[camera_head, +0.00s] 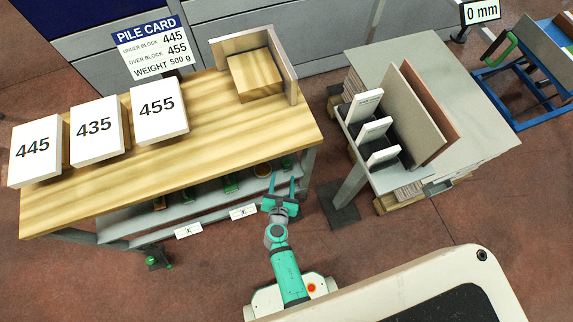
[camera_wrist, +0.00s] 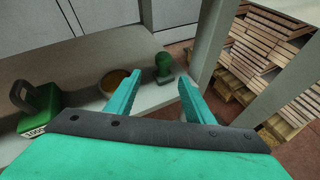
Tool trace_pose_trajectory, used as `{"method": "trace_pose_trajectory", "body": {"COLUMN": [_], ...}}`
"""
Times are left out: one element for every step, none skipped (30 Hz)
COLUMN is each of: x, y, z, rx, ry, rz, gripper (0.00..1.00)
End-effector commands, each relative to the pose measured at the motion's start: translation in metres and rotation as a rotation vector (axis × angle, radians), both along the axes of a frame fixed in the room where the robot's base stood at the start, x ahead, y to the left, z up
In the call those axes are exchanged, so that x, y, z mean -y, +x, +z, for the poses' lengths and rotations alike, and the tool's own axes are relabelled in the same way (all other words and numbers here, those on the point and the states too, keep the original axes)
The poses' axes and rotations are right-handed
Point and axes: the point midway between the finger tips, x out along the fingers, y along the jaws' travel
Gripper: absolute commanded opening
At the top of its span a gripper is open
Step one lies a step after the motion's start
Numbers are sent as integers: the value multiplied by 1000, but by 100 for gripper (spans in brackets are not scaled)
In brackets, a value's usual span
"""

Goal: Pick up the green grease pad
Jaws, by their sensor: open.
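My gripper (camera_head: 282,184) is open and empty at the front edge of the lower shelf, under the right end of the wooden table. Its two teal fingers also show in the wrist view (camera_wrist: 158,86). A small upright green piece with a rounded top (camera_wrist: 163,66) stands on the shelf beyond the fingertips, between them in the picture; it could be the green grease pad. To its left is a round dish with an orange-brown inside (camera_wrist: 113,80), partly behind the left finger. Nothing is between the fingers.
A green weight with a dark handle (camera_wrist: 38,102) stands left on the shelf (camera_wrist: 75,72). A grey table post (camera_wrist: 213,40) rises close on the right. The wooden tabletop (camera_head: 215,125) is overhead, with white numbered blocks (camera_head: 160,107) and a wooden block (camera_head: 254,74).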

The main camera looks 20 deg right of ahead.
Motion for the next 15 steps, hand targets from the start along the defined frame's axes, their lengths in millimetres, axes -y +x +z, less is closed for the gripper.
{"method": "trace_pose_trajectory", "body": {"x": [2,3,5,5,6,8,9,11,13,15,16,19,21,22,24], "y": [10,13,18,20,23,27,30,33,38,42,46,51,54,57,61], "z": [0,0,0,0,-1,-2,-2,-4,-6,-7,-10,-11,-13,-15,-16], "rx": [-12,-20,-27,-32,-35,-38,-39,-39,-40,-39,-40,-39,-39,-40,-39], "ry": [-52,-82,-109,-128,-140,-150,-155,-158,-159,-158,-156,-156,-156,-156,-156], "rz": [12,18,23,26,29,31,32,32,33,33,33,33,32,33,34], "gripper": [48,48,48,48,48,48,48,48,48,48,48,48,48,48,48]}}
